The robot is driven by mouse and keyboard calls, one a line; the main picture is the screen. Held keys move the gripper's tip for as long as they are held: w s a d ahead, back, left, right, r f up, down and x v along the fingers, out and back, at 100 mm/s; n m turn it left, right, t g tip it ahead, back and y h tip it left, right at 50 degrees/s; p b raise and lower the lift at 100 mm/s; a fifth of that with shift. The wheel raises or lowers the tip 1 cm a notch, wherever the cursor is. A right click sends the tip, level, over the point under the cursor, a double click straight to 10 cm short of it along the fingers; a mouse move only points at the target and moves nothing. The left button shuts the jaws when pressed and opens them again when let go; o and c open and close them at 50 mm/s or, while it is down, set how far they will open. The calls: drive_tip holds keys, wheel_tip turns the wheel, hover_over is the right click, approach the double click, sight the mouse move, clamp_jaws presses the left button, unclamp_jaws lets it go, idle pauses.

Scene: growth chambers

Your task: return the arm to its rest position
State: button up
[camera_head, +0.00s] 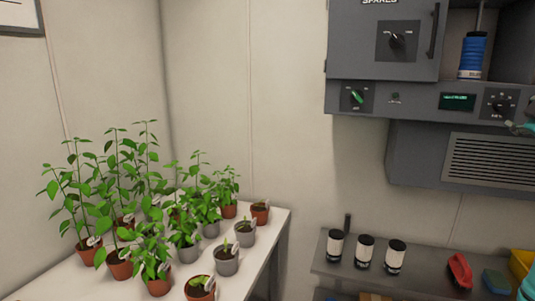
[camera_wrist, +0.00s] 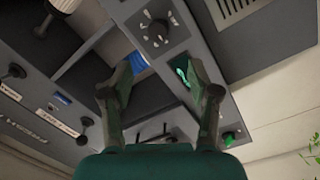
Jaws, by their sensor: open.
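My gripper (camera_wrist: 158,76) shows in the wrist view with its two green-padded fingers spread apart. Nothing is held between them. They are in front of the grey control panel (camera_wrist: 177,45), close to a black dial (camera_wrist: 155,36). Whether a finger touches the panel cannot be told. In the head view, a small part of my gripper (camera_head: 521,128) shows at the right edge, beside the panel's right dial (camera_head: 499,104). The rest of the arm is mostly out of that view.
A grey cabinet (camera_head: 383,50) with a green knob (camera_head: 356,97) and a blue bottle (camera_head: 472,56) hangs on the wall. A vented box (camera_head: 420,150) is below. Potted plants (camera_head: 158,280) fill a white table (camera_head: 262,240).

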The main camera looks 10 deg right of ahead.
drive_tip(key=w+a+f+m+y, duration=0.1)
drive_tip(key=w+a+f, duration=0.15)
drive_tip(key=f, duration=0.65)
drive_tip(key=w+a+f, duration=0.1)
drive_tip(key=a+f, duration=0.3)
drive_tip(key=f, duration=0.5)
drive_tip(key=w+a+f+m+y, duration=0.15)
drive_tip(key=a+f, duration=0.25)
drive_tip(key=f, duration=0.4)
drive_tip(key=s+a+f+t+y, duration=0.1)
drive_tip(key=s+a+f, duration=0.2)
drive_tip(key=a+f, duration=0.6)
drive_tip(key=s+a+f+y, duration=0.15)
drive_tip(key=a+f, duration=0.45)
drive_tip(key=f, duration=0.6)
drive_tip(key=s+a+f+y, duration=0.1)
drive_tip(key=s+a+f, duration=0.5)
drive_tip(key=s+a, duration=0.25)
drive_tip(key=s+a+f+y, duration=0.1)
drive_tip(key=s+a+f, duration=0.4)
drive_tip(key=s+a, duration=0.3)
drive_tip(key=s+a+r+y, duration=0.1)
drive_tip(key=s+a, duration=0.3)
drive_tip(key=s, duration=0.8)
drive_tip(key=s+a+r+m+y, duration=0.1)
drive_tip(key=s+a+r+y, duration=0.1)
drive_tip(key=s, duration=1.1)
drive_tip(key=shift+a+g+y, duration=0.3)
drive_tip(key=shift+a+y, duration=0.1)
drive_tip(key=shift+a, duration=0.45)
